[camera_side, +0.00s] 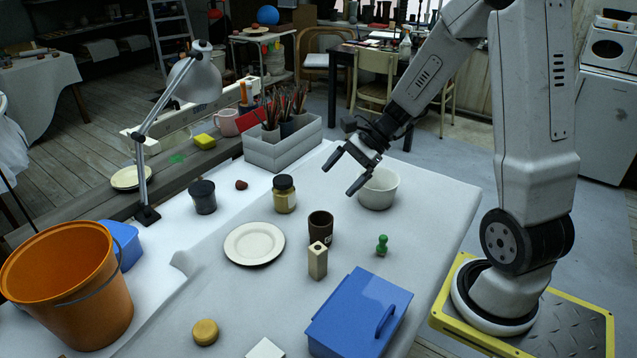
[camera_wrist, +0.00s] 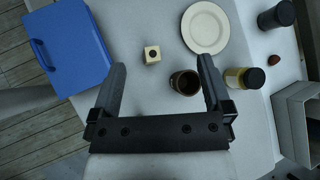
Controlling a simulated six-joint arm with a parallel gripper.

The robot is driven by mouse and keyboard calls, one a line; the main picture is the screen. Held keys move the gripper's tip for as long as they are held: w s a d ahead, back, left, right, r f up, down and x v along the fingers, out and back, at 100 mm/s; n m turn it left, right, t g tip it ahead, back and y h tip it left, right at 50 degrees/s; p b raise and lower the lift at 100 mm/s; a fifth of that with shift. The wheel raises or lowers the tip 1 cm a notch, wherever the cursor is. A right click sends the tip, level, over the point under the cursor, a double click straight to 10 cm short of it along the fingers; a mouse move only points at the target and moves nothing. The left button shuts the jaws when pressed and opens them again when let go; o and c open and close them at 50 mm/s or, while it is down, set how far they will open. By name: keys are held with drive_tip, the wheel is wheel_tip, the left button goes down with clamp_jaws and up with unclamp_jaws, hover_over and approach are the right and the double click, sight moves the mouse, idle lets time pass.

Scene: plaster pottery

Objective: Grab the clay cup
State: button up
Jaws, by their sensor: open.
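The clay cup looks to be the small dark brown cup (camera_side: 321,226), upright on the white-covered table, with a pale mark on its side. It also shows in the wrist view (camera_wrist: 183,84), close beside the right finger and inside the span of the jaws. My gripper (camera_side: 345,173) is open and empty, up in the air above and beyond the cup, near the white bowl. In the wrist view my gripper (camera_wrist: 162,67) has its two fingers wide apart. Nothing touches the cup that I can see.
A wooden block (camera_side: 317,264) stands just in front of the cup. A cream plate (camera_side: 255,244) and a jar (camera_side: 284,196) lie to its left. A white bowl (camera_side: 378,191), a green figure (camera_side: 382,245) and a blue box (camera_side: 358,315) are to the right.

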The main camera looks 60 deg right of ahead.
drive_tip(key=w+d+r+m+t, duration=0.1)
drive_tip(key=w+d+m+t, duration=0.2)
drive_tip(key=d+m+t, duration=0.6)
drive_tip(key=g, duration=0.3)
approach(324, 231)
drive_tip(key=shift+n, duration=0.4)
drive_tip(key=w+f, duration=0.1)
drive_tip(key=w+d+f, duration=0.1)
drive_tip(key=f, duration=0.1)
drive_tip(key=w+f, duration=0.1)
drive_tip(key=f, duration=0.1)
drive_tip(key=shift+w+d, duration=0.1)
drive_tip(key=shift+d, duration=0.05)
drive_tip(key=shift+x, duration=3.9)
drive_tip(key=shift+d+r, duration=0.1)
drive_tip(key=shift+r, duration=0.05)
drive_tip(key=shift+w, duration=0.1)
drive_tip(key=c, duration=1.2)
drive_tip(key=shift+o, duration=0.2)
drive_tip(key=shift+r, duration=0.25)
